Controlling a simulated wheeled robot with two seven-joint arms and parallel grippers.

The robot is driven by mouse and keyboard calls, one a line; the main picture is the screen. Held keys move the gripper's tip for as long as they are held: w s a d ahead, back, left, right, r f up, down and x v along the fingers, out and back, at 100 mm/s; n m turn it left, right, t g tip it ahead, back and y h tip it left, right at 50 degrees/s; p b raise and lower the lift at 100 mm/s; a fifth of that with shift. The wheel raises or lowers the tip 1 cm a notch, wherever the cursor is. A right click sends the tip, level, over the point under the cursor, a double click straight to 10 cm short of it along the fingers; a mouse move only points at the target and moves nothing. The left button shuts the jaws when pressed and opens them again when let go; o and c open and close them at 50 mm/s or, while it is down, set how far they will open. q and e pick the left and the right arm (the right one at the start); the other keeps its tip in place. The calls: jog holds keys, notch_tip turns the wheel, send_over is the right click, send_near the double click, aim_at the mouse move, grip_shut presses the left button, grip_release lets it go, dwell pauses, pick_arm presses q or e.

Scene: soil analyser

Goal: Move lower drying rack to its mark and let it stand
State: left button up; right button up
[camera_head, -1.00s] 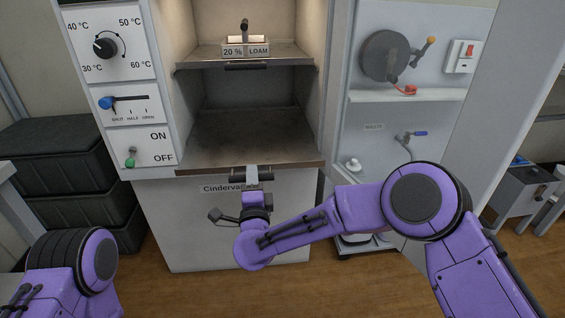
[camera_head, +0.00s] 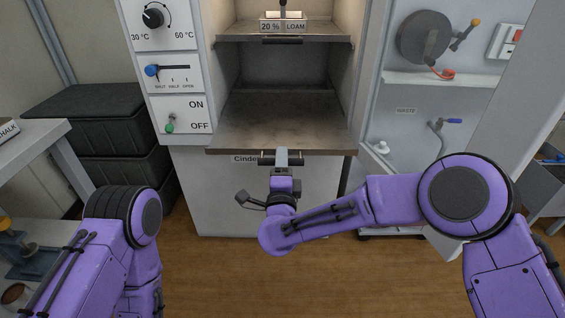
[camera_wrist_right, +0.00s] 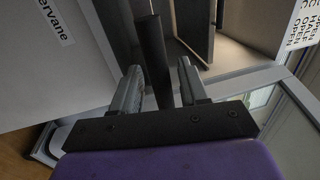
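The lower drying rack (camera_head: 275,128) is a dark flat shelf in the cabinet's lower opening, its front edge jutting past the cabinet front. A dark bar handle (camera_head: 300,160) is on its front; it also shows upright in the right wrist view (camera_wrist_right: 153,55). My right gripper (camera_head: 281,157) is at this handle, with one finger on each side of the bar in the wrist view (camera_wrist_right: 160,80). I cannot make out the mark. My left arm shows at lower left, but its gripper does not.
The upper rack (camera_head: 330,36) holds a block labelled 20% LOAM (camera_head: 282,25). A control panel (camera_head: 180,75) is left of the opening. Dark stacked crates (camera_head: 85,105) and a side table (camera_head: 40,135) stand left. An open door panel (camera_head: 490,125) is at right.

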jog(key=s+f, duration=0.2)
jog(key=s, duration=0.8)
jog(key=shift+s+d, duration=0.15)
jog(key=shift+d, duration=0.1)
